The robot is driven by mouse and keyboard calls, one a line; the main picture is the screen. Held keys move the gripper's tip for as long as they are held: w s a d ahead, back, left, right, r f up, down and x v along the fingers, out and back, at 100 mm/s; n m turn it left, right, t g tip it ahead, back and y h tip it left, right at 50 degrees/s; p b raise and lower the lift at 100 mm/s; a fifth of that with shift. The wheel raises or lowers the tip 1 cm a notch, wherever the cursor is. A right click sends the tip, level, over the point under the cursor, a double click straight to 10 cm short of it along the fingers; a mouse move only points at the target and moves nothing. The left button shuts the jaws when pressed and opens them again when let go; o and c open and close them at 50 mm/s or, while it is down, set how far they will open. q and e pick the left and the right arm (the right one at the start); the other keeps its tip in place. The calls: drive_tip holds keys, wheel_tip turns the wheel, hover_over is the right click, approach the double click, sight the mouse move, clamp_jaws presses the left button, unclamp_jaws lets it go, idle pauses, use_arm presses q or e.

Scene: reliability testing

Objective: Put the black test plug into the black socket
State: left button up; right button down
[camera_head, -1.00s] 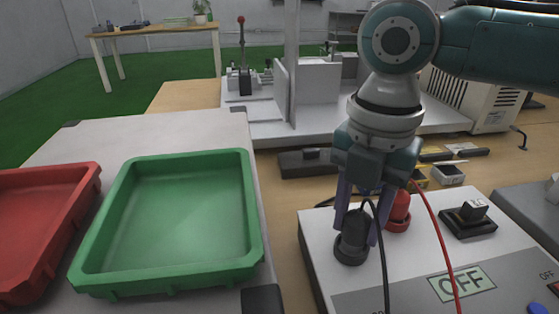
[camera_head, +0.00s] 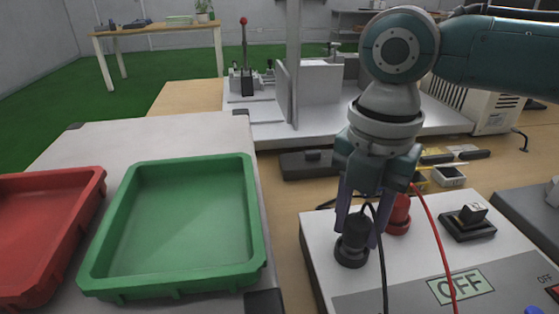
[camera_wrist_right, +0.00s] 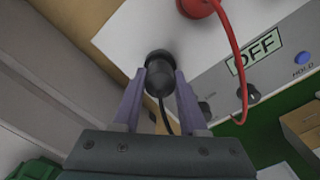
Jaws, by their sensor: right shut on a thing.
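The black test plug (camera_head: 355,229) stands about upright at the black socket (camera_head: 351,254) on the left of the test box's top. Its cable runs down the front. My right gripper (camera_head: 358,222) comes from above and is shut on the plug, one finger on each side. The right wrist view also shows the plug (camera_wrist_right: 159,72) between the fingers, over the dark socket ring. How deep the plug sits in the socket is hard to tell. My left gripper is not in view.
A red plug (camera_head: 399,214) with a red cable stands close right of my right gripper. The test box (camera_head: 320,240) has a black switch (camera_head: 468,220) and an OFF display (camera_head: 460,286). A green tray (camera_head: 256,215) and a red tray (camera_head: 90,205) lie to the left.

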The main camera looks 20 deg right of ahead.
sight(362, 214)
drive_tip(key=shift+f+b, duration=0.4)
drive_tip(key=shift+f, duration=0.3)
drive_tip(key=c, duration=0.7)
unclamp_jaws()
drive_tip(key=shift+c, duration=0.2)
drive_tip(key=shift+r, duration=0.1)
wheel_tip(362, 214, up, 4)
drive_tip(key=p, duration=0.4)
wheel_tip(362, 214, up, 7)
drive_tip(key=p, duration=0.8)
drive_tip(key=shift+p, duration=0.35)
